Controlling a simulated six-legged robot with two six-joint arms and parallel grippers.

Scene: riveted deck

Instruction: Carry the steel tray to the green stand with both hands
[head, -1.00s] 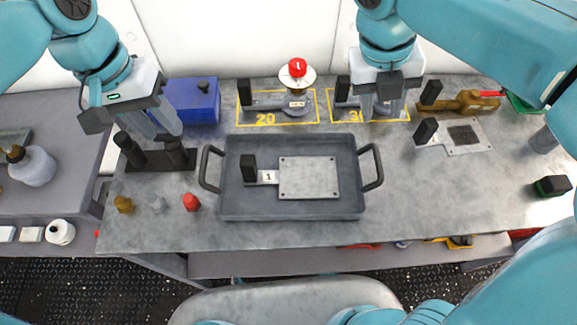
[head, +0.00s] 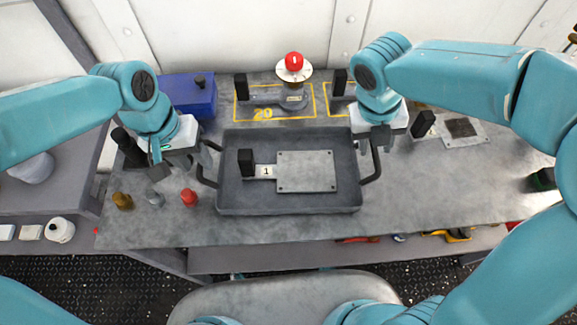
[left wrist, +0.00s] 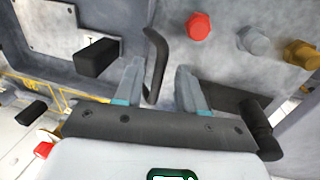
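The grey steel tray (head: 288,205) lies flat on the bench. A metal plate (head: 306,172) with a "1" tag and a black grip (head: 246,162) lies in it. My left gripper (head: 178,168) is at the tray's left handle (head: 205,172). In the left wrist view my left gripper (left wrist: 160,88) is open, with the dark handle (left wrist: 154,55) reaching between its fingertips, not clamped. My right gripper (head: 378,142) is low over the right handle (head: 374,165); the view from above hides whether its fingers are closed. I cannot make out the green stand.
Red (head: 189,197), grey (head: 155,198) and brass (head: 122,201) knobs stand left of the tray. A blue box (head: 188,95), a red-topped round fixture (head: 294,65) and a yellow-outlined "20" spot (head: 263,114) are behind. The bench right of the tray is mostly clear.

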